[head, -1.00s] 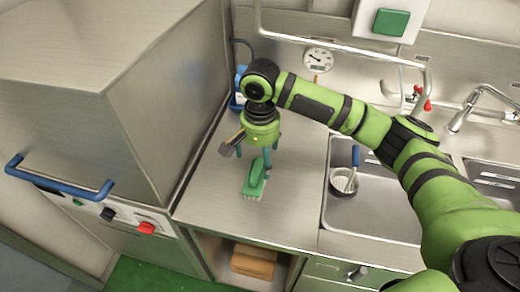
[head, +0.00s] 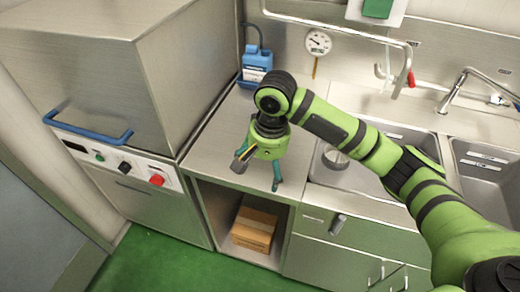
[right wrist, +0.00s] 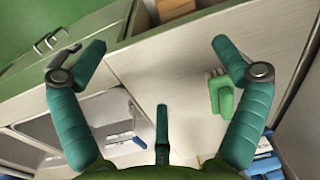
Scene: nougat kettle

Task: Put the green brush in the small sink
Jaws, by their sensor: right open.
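The green brush (right wrist: 222,97) lies on the steel counter in the right wrist view, between my open fingers and close to the right-hand one, apparently untouched. In the head view the brush does not show, probably hidden by my right gripper (head: 260,170). That gripper points down over the counter, open and empty; its teal fingers are spread in the right wrist view (right wrist: 160,75). Two steel sinks stand to the right: a left basin (head: 372,186) and a right basin (head: 492,178), cut by the picture edge. I cannot tell which is smaller. My left gripper is not in view.
A round metal vessel (head: 335,157) is in the left basin. A blue bottle (head: 256,66) stands at the counter's back. A tall steel machine with a blue handle (head: 88,132) borders the counter on the left. A cardboard box (head: 254,228) sits in the shelf below.

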